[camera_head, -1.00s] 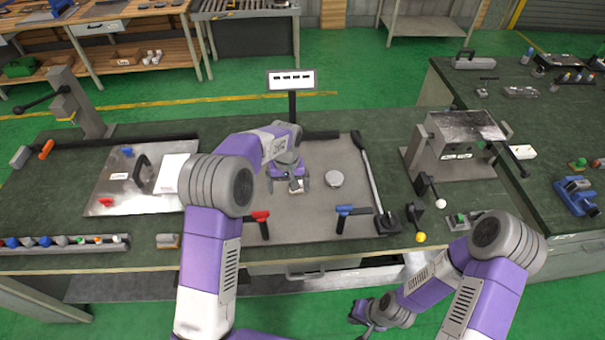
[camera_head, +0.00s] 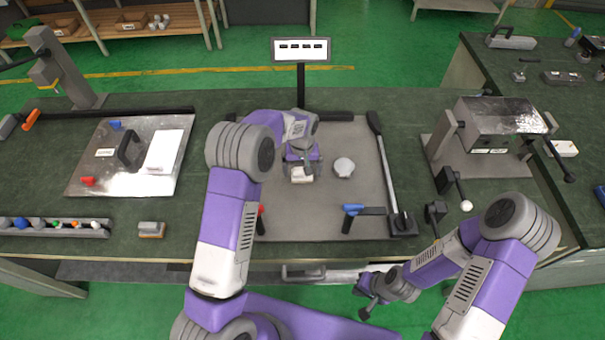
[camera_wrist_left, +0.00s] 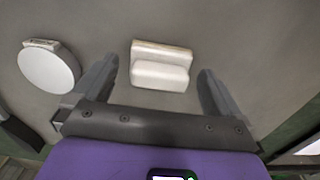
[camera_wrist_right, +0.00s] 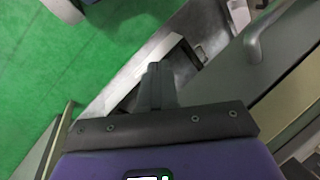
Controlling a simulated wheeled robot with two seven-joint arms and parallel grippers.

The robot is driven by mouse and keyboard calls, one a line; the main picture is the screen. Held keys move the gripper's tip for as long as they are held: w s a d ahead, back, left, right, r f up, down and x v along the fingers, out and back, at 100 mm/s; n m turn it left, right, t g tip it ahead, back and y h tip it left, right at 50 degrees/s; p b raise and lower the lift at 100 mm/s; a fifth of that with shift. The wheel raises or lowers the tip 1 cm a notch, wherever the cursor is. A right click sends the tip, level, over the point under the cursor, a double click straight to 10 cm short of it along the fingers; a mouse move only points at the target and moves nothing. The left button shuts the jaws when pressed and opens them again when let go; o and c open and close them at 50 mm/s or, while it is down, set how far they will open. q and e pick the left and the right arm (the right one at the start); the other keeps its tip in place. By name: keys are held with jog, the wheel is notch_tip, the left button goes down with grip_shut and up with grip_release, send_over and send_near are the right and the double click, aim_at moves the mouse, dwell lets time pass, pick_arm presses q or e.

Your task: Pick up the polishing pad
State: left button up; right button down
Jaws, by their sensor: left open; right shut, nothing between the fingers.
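A small white block with a raised ridge (camera_head: 301,175), which looks like the polishing pad, lies on the grey plate (camera_head: 290,225). In the left wrist view the block (camera_wrist_left: 160,67) sits between and beyond the fingertips, with clear gaps on both sides. My left gripper (camera_head: 302,168) is open above it and partly hides it in the head view. My right gripper (camera_head: 366,300) is shut and empty, low in front of the bench. Its closed fingers also show in the right wrist view (camera_wrist_right: 158,80).
A white round piece (camera_head: 343,167) lies right of the block. A red-handled clamp (camera_head: 261,212), a blue-handled clamp (camera_head: 360,210) and a long lever (camera_head: 383,165) border the plate. A sign on a post (camera_head: 300,50) stands behind. A small grey-and-orange block (camera_head: 151,229) lies at left.

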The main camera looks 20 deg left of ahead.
pick_arm(q)
jog(key=shift+f, duration=0.65)
jog(key=c, duration=1.1)
notch_tip(320, 180, up, 10)
jog(key=shift+r+p, duration=0.1)
jog(key=shift+p, duration=0.2)
jog(key=o, duration=0.6)
jog(key=c, duration=0.5)
